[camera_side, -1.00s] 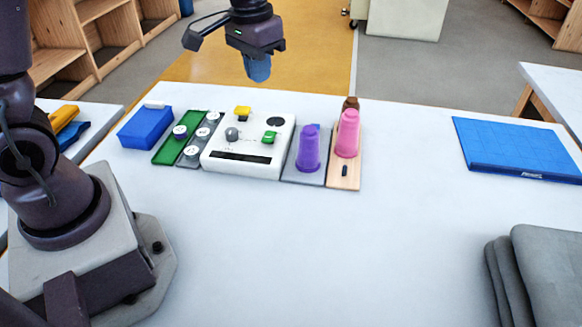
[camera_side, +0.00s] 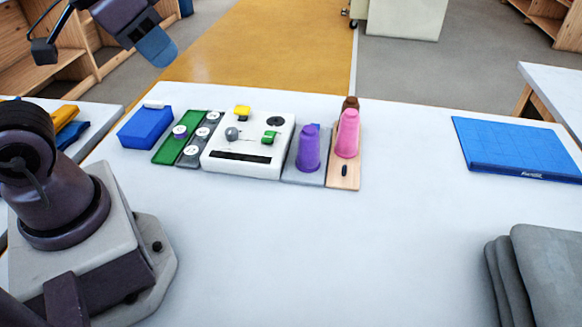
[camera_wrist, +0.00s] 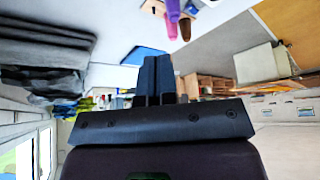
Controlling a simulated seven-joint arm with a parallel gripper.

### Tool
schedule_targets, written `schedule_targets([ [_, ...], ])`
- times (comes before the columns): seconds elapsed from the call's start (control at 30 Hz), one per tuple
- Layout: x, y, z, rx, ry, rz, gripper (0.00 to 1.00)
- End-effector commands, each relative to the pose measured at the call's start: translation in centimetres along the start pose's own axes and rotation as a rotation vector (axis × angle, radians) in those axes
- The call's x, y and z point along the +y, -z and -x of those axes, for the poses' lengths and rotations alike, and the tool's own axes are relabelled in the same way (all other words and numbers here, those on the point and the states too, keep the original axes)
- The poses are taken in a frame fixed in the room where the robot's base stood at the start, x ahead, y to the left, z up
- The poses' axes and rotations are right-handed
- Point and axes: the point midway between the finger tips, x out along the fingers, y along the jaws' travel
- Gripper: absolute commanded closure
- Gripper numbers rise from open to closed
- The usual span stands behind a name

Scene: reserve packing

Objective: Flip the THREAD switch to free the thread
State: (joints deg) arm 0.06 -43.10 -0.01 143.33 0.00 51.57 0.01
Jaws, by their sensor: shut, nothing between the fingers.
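The white control box (camera_side: 223,158) stands on the table left of centre in the side view. On its top are a yellow switch part (camera_side: 242,112), a green switch part (camera_side: 269,137), a grey knob (camera_side: 232,134) and a black disc (camera_side: 275,121). No THREAD label is legible, so I cannot tell which part is that switch. My gripper (camera_side: 163,54) is high up, behind and left of the box, tilted and well clear of it. In the wrist view my gripper's dark fingers (camera_wrist: 157,75) are together with nothing between them.
Left are a green tray (camera_side: 166,157) with white reels and a blue box (camera_side: 146,128). A blue mat (camera_side: 515,150) and grey cloth (camera_side: 545,275) lie right. Mid-table is clear.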

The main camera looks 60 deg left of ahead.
Motion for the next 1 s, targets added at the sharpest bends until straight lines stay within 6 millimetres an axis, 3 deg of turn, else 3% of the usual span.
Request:
schedule_targets([
  [0.23,-0.4,-0.1,-0.4,-0.022,0.01,0.018,1.0],
  [0.43,-1.4,0.3,-2.8,-0.144,0.036,0.058,1.0],
  [0.77,-3.7,4.9,-8.0,-0.302,0.042,0.063,1.0],
  [1.0,-5.6,8.5,-13.3,-0.369,-0.007,-0.018,1.0],
])
